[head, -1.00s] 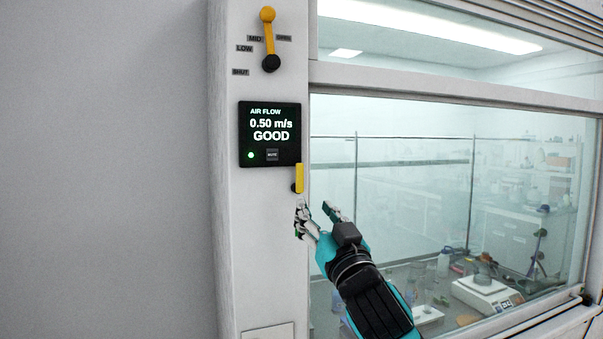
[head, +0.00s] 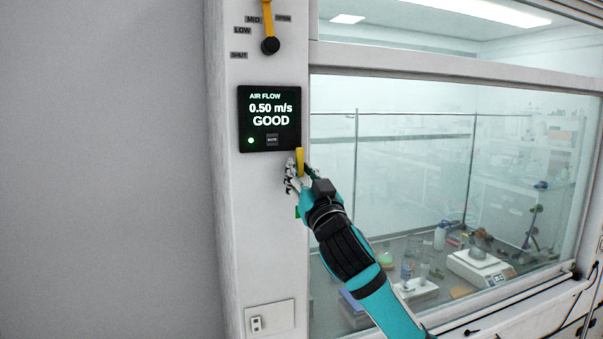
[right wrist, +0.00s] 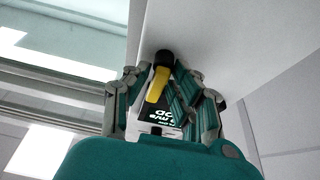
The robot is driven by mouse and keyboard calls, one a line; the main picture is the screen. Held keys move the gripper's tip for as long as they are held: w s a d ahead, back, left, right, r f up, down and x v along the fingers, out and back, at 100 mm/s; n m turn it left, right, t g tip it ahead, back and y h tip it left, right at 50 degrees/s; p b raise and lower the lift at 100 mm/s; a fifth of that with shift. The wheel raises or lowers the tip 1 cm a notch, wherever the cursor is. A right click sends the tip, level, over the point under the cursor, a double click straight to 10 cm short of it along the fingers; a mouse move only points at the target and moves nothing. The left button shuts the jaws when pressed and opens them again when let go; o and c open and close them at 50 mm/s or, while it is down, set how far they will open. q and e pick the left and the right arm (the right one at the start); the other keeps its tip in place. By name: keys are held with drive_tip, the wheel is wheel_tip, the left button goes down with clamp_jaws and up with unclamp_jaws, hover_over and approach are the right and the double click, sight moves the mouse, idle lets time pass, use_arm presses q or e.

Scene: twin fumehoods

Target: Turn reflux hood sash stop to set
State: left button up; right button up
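The sash stop is a small yellow lever (head: 300,160) on the white hood post, just under the air flow display. It points up, nearly vertical. My right gripper (head: 297,175) is at the lever, with fingers on either side of it. In the right wrist view the yellow lever (right wrist: 158,84) with its black pivot (right wrist: 164,57) lies between the open fingers of the right gripper (right wrist: 157,90). The right-hand fingers are close to the lever; I cannot tell whether they touch it. The fingers hide the lever's lower part in the head view. My left gripper is not in view.
The air flow display (head: 270,118) reads 0.50 m/s GOOD. Above it is another yellow lever with a black knob (head: 270,45), among LOW, MID and SHUT labels. The glass sash (head: 410,160) is right of the post. A socket plate (head: 270,319) is below.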

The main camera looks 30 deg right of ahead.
clamp_jaws()
drive_tip(key=shift+n, duration=0.4)
drive_tip(key=n+y+p, duration=0.1)
drive_tip(key=n, duration=0.1)
drive_tip(key=n+y, duration=0.2)
drive_tip(key=n, duration=0.1)
drive_tip(key=shift+r+p, duration=0.1)
drive_tip(key=shift+p, duration=0.25)
drive_tip(key=n+y, duration=0.2)
drive_tip(key=n, duration=0.2)
drive_tip(key=shift+p, duration=0.4)
drive_tip(key=n+g+y, duration=0.1)
drive_tip(key=n, duration=0.3)
drive_tip(key=n+g+y, duration=0.1)
drive_tip(key=n, duration=0.2)
drive_tip(key=shift+a+n, duration=0.1)
drive_tip(key=shift+n, duration=0.3)
drive_tip(key=shift+f+n+g+y, duration=0.15)
drive_tip(key=shift+n+g, duration=0.4)
drive_tip(key=shift+n, duration=0.6)
drive_tip(key=shift+f+n+g+y, duration=0.1)
drive_tip(key=shift+n+g+y, duration=0.15)
drive_tip(key=shift+n+g, duration=0.6)
drive_tip(key=shift+n+t, duration=0.3)
drive_tip(key=shift+n, duration=0.2)
